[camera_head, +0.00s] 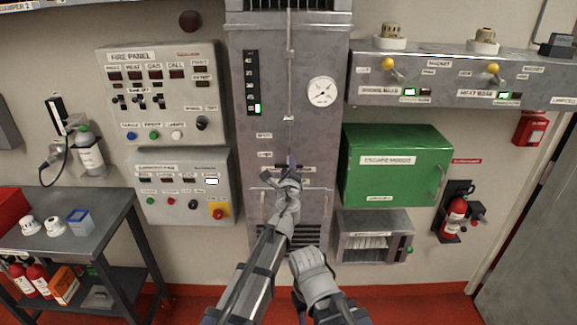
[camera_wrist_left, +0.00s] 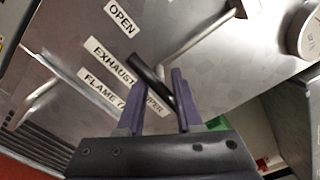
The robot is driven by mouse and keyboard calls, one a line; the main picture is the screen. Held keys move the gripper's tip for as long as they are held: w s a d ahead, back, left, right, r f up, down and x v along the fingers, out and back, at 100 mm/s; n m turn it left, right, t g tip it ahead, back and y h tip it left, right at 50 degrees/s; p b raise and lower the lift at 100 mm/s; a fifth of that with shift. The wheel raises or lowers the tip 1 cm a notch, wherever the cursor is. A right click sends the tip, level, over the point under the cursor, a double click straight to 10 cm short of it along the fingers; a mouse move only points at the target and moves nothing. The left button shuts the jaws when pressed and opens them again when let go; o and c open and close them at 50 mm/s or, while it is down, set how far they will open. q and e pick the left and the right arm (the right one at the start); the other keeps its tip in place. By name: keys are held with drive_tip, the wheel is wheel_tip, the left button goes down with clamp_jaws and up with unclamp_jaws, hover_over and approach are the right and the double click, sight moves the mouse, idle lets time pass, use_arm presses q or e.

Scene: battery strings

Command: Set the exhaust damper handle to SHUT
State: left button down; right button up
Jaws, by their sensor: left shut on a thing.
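The exhaust damper handle shows in the left wrist view as a grey rod with a black grip (camera_wrist_left: 151,80). The rod runs to the upper right of that view. My left gripper (camera_head: 291,160) is at the front of the grey duct cabinet (camera_head: 240,205). In the left wrist view its two purple fingers (camera_wrist_left: 156,92) are on either side of the black grip, shut on it. An OPEN label (camera_wrist_left: 121,17) and an EXHAUST DAMPER label (camera_wrist_left: 112,62) lie left of the grip. In the head view my left gripper and arm hide most of the handle.
A fire panel (camera_head: 120,65) and a lower control box (camera_head: 185,160) are left of the cabinet. A round gauge (camera_head: 322,91) sits above right of my left gripper.

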idle(0.3)
use_arm(q)
wheel_tip(320, 180, up, 7)
drive_tip(key=p, duration=0.7)
drive_tip(key=shift+r, duration=0.2)
drive_tip(key=shift+w+r+p, duration=0.1)
drive_tip(key=shift+p, duration=0.25)
drive_tip(key=shift+w, duration=0.2)
drive_tip(key=c, duration=1)
unclamp_jaws()
drive_tip(key=shift+o, duration=0.4)
drive_tip(key=shift+s, duration=0.1)
drive_tip(key=shift+s, duration=0.1)
